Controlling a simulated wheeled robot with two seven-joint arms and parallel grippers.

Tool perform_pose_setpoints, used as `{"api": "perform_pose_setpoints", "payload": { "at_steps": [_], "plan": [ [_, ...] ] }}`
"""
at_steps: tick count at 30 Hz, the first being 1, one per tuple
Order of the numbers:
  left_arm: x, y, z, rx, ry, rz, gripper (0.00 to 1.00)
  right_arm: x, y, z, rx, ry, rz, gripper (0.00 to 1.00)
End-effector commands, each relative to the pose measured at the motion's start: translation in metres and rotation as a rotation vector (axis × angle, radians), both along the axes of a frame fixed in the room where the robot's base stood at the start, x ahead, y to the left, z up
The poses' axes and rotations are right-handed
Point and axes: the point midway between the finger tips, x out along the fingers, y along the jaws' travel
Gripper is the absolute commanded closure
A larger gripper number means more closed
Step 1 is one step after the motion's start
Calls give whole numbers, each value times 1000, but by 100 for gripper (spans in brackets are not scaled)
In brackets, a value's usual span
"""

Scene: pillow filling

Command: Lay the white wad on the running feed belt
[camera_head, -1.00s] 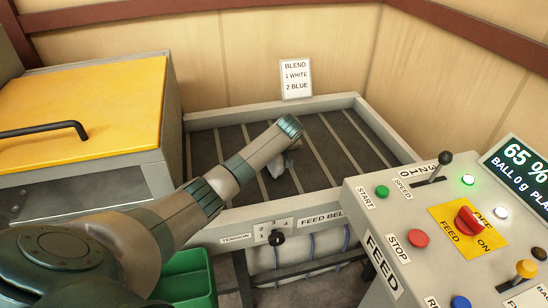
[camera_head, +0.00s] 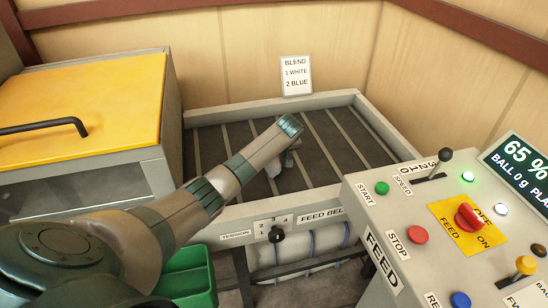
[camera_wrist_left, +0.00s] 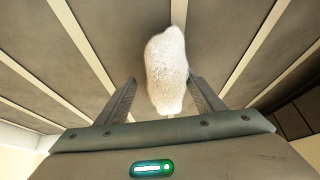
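The white wad (camera_wrist_left: 167,70) shows in the left wrist view between the spread fingers of my left gripper (camera_wrist_left: 163,98), over the slatted belt. A gap shows between it and the left finger; it is close to the right finger, and I cannot tell if they touch. In the head view my left gripper (camera_head: 287,160) is low over the feed belt (camera_head: 335,150), mostly behind my forearm. Whether the wad rests fully on the belt is hard to see. My right gripper is not in view.
A raised frame (camera_head: 385,128) borders the belt. The control panel (camera_head: 440,220) stands at the right, a yellow-lidded box (camera_head: 85,110) at the left, and a green bin (camera_head: 187,280) in front. A blend sign (camera_head: 295,76) stands behind the belt.

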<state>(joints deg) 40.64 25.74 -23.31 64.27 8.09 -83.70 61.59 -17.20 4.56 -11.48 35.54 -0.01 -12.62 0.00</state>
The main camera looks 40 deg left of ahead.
Motion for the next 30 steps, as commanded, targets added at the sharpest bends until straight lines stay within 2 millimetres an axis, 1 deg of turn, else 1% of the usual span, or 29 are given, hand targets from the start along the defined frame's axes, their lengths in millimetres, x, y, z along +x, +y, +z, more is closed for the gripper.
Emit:
{"api": "perform_pose_setpoints", "payload": {
  "at_steps": [8, 12, 14, 20, 30],
  "plan": [
    [0, 0, 4, 0, -1, -1, 38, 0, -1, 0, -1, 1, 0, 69],
    [1, 1, 14, 2, -2, 0, 38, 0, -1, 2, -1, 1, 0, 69],
    [-1, -3, 17, 1, -2, -2, 38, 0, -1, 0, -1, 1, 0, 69],
    [-8, -14, 40, 0, -4, -2, 38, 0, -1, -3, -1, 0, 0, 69],
    [-25, -39, 93, 0, -4, -2, 38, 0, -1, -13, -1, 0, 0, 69]
  ]
}}
